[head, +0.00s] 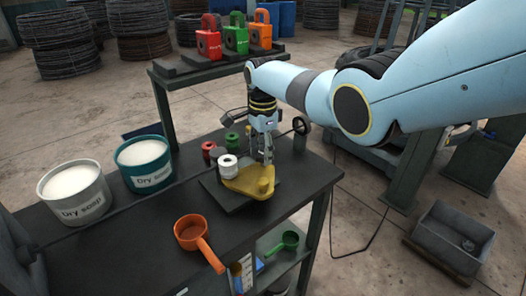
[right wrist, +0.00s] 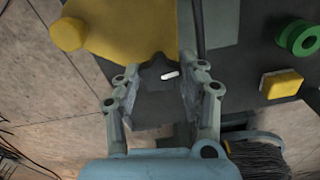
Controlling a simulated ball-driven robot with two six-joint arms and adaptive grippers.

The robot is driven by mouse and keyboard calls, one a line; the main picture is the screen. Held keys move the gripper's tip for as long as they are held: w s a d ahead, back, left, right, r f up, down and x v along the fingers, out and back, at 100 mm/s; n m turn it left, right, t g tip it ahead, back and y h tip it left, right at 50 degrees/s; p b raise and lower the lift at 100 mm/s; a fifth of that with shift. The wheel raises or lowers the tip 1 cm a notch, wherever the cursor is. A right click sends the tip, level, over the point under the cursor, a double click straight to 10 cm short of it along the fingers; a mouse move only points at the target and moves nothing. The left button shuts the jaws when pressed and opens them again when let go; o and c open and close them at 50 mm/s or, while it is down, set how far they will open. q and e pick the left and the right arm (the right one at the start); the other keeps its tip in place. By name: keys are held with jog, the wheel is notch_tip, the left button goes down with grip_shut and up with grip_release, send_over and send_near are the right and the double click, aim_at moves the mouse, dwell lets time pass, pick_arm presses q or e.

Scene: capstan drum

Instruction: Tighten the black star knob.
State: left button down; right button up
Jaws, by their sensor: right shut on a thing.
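The black star knob (right wrist: 152,68) with a white mark shows in the right wrist view, at the edge of a yellow plate (right wrist: 125,28). My right gripper (right wrist: 160,80) has its two fingers on either side of the knob and is shut on it. In the head view my right gripper (head: 264,155) points down at the yellow plate (head: 252,183) on the dark bench. The knob cannot be made out there, behind the fingers. My left gripper is not in view.
White (head: 228,168), red (head: 208,150) and green (head: 232,141) spools stand by the yellow plate. Two tubs of dry soap (head: 145,165) and an orange scoop (head: 190,234) are on the bench (head: 120,240). Padlock-like blocks (head: 236,40) stand on a raised shelf behind.

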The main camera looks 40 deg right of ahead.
aim_at(263, 155)
jog(key=shift+m, duration=0.7)
jog(key=o, duration=1.2)
jog(key=shift+c, duration=0.2)
notch_tip(263, 155, up, 12)
